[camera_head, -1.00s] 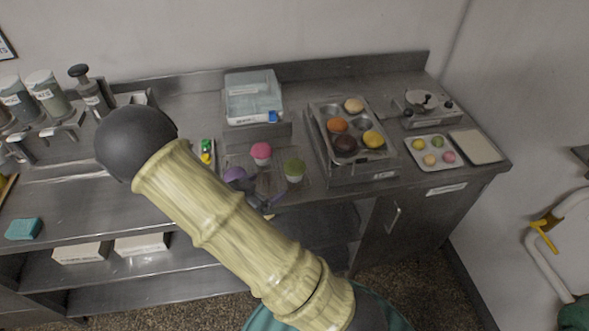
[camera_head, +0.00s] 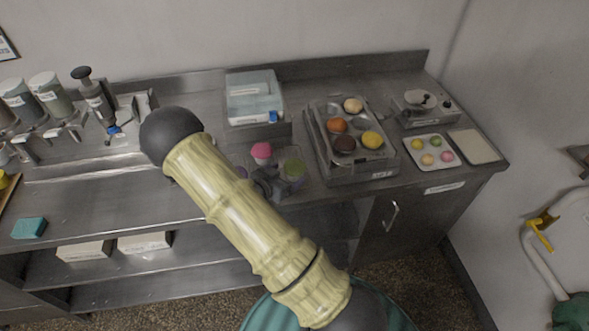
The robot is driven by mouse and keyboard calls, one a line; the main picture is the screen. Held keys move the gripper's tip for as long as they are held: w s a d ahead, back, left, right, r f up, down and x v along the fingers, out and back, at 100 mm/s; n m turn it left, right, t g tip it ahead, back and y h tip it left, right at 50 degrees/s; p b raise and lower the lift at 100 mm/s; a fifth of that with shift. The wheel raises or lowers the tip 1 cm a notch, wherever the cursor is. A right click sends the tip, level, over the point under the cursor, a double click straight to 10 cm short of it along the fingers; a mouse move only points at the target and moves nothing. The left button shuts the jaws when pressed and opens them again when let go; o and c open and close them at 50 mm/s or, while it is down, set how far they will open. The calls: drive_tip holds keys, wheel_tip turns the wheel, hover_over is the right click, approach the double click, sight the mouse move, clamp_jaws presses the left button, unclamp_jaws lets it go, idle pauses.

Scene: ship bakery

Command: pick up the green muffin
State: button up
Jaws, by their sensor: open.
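The green muffin (camera_head: 293,168) stands on the steel counter, at the right of a small group of muffins. A pink muffin (camera_head: 261,151) stands behind it to the left. A purple muffin (camera_head: 241,172) is mostly hidden behind my arm. My gripper (camera_head: 275,184) is the dark shape low at the left and front of the green muffin, close to it and partly in front of its lower part. It is open. Its fingers are small and partly hidden, so I cannot tell whether they touch the muffin or reach around it.
A muffin tin (camera_head: 368,160) with several buns stands right of the green muffin. A clear-lidded box (camera_head: 254,100) is behind. A small tray of pastries (camera_head: 411,150), a pale tray (camera_head: 474,147) and a scale (camera_head: 425,108) are further right. Dispensers (camera_head: 55,95) stand at left.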

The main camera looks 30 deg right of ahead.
sight(295, 170)
drive_tip(key=p+x, duration=0.2)
drive_tip(key=x, duration=0.2)
drive_tip(key=shift+d+r, duration=0.15)
drive_tip(key=shift+d, duration=0.1)
drive_tip(key=shift+w+d+f, duration=0.2)
drive_tip(key=shift+d+f, duration=0.05)
drive_tip(key=c, duration=0.8)
